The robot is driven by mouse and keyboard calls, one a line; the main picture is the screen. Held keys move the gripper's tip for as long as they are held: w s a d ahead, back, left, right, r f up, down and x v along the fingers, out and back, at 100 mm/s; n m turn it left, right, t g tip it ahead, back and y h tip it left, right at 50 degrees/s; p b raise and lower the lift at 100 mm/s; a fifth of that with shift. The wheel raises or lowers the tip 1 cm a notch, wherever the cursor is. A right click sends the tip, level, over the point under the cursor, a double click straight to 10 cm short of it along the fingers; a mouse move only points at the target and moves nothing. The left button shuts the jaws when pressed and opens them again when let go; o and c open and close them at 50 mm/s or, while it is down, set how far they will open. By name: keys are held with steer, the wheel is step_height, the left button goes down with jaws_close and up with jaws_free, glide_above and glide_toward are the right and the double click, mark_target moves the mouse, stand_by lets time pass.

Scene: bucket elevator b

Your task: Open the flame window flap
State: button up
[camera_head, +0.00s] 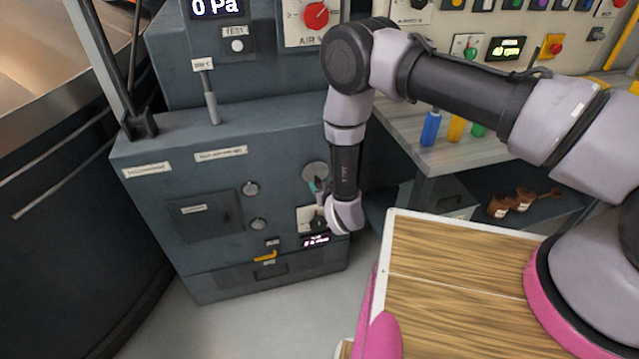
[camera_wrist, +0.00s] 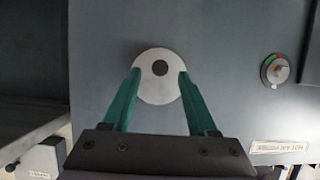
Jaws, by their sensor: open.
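The round light-grey disc with a dark centre, which looks like the flame window flap (camera_wrist: 158,95), lies flat against the front of the dark grey cabinet. It also shows in the head view, where this flap (camera_head: 313,169) is at the cabinet's upper right, partly hidden by my arm. My gripper (camera_wrist: 159,76) is open, its green fingers on either side of the disc. Whether the fingertips touch it cannot be told. In the head view my gripper (camera_head: 317,187) is small and partly hidden at the disc's lower edge.
The dark grey cabinet (camera_head: 160,220) has a square door (camera_head: 205,215), round knobs and a yellow handle (camera_head: 265,256). A round dial (camera_wrist: 275,70) is right of the disc in the wrist view. A worktable (camera_head: 400,130) stands right of the cabinet, and clear floor lies in front.

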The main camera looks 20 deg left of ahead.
steer(key=shift+x, duration=1)
steer(key=shift+c, duration=0.3)
jaws_close()
stand_by(0.5)
